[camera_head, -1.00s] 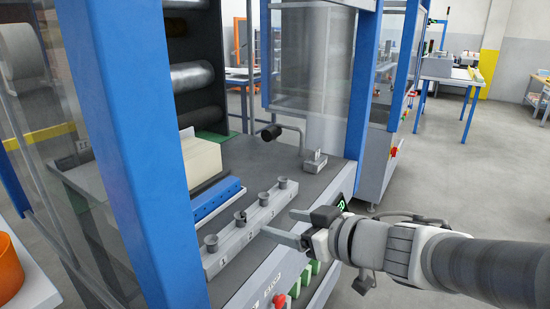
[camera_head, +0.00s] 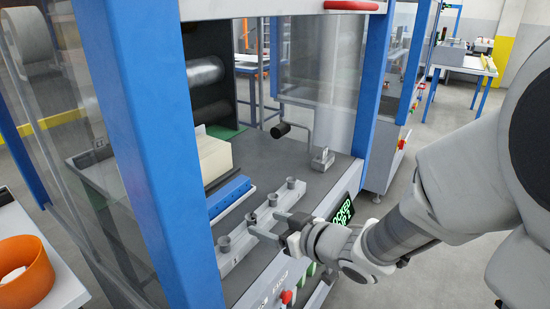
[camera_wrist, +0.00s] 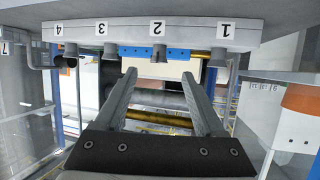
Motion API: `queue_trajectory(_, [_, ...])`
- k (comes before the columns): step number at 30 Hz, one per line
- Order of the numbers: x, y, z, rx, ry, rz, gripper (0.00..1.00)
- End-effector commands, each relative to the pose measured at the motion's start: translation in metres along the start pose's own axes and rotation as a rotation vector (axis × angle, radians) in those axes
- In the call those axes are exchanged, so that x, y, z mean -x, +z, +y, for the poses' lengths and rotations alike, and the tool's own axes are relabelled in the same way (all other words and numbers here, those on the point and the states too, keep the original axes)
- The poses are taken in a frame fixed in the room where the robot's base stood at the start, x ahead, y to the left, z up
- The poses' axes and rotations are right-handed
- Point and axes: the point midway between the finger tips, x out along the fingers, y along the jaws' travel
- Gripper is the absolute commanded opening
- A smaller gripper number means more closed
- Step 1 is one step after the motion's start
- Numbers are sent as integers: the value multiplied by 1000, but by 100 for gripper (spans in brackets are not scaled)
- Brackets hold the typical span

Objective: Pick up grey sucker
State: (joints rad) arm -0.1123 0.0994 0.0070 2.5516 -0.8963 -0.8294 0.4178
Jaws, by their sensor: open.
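Several small grey suckers stand in a row on a grey bar (camera_head: 262,228) in the machine; the near one (camera_head: 225,244) and the far one (camera_head: 290,184) show clearly. My gripper (camera_head: 264,221) is open and empty, its two fingers reaching to the front side of the bar. In the wrist view the bar (camera_wrist: 190,33) appears upside down with labels 1 to 4. The sucker by label 2 (camera_wrist: 160,54) lines up with the gap between my fingertips (camera_wrist: 159,73), a little beyond them. I cannot tell any contact.
A blue strip (camera_head: 231,195) and a cream block (camera_head: 213,158) lie behind the bar. A blue post (camera_head: 125,120) stands close on the left, and another (camera_head: 377,85) on the right. A black-knobbed lever (camera_head: 281,130) rises behind. A lit display (camera_head: 343,214) faces the front.

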Motion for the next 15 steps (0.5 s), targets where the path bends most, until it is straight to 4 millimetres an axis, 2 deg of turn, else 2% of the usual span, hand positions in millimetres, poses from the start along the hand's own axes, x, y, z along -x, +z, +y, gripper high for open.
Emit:
queue_trajectory(5, [-4,-2,0,0,10,-9,71])
queue_trajectory(7, [-21,6,0,6,9,-6,71])
queue_trajectory(9, [-34,6,0,6,8,-5,71])
queue_trajectory(15, [-54,3,1,5,11,-4,71])
